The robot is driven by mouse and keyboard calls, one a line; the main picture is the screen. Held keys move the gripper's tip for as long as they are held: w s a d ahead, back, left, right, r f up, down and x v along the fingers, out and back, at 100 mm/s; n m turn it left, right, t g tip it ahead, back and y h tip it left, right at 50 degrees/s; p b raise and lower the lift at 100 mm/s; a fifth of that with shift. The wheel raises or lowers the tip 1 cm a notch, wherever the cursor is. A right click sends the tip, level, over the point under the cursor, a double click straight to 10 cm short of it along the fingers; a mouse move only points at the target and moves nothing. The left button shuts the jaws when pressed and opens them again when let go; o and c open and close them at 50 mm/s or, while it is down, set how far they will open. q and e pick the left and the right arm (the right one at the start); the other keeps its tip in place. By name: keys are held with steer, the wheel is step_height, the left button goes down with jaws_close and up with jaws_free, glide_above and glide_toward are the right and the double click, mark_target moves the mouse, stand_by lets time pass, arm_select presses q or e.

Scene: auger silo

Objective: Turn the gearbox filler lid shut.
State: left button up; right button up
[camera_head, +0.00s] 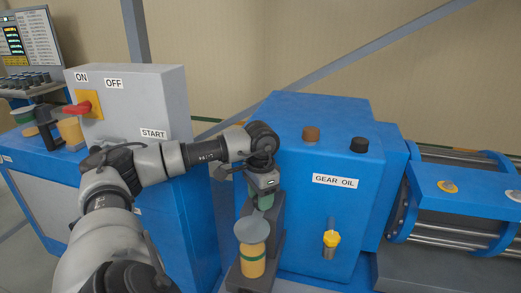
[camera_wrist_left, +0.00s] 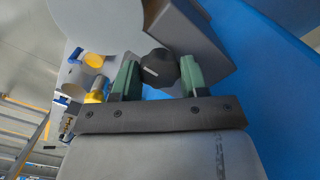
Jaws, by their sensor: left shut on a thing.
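The blue gearbox (camera_head: 300,150) with the GEAR OIL label stands right of centre in the head view. A brown cap (camera_head: 311,134) and a black cap (camera_head: 359,145) sit on its top; I cannot tell which is the filler lid. My left gripper (camera_head: 264,202) points down beside the gearbox's left side, apart from both caps. In the left wrist view its green fingers (camera_wrist_left: 157,80) are shut on a black faceted knob (camera_wrist_left: 159,68), next to a grey block (camera_wrist_left: 190,38). In the head view the gripper hides this knob. My right gripper is not in view.
A yellow tap (camera_head: 331,239) sticks out of the gearbox front. A grey switch box (camera_head: 140,90) with a red handle (camera_head: 84,107) is at the left. Steel rods (camera_head: 455,235) lie to the right.

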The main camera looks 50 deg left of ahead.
arm_select(q)
steer(key=shift+r, duration=0.1)
steer(key=o, duration=1.3)
step_height(320, 180, up, 11)
steer(key=shift+f, duration=0.1)
steer(key=shift+f, duration=0.1)
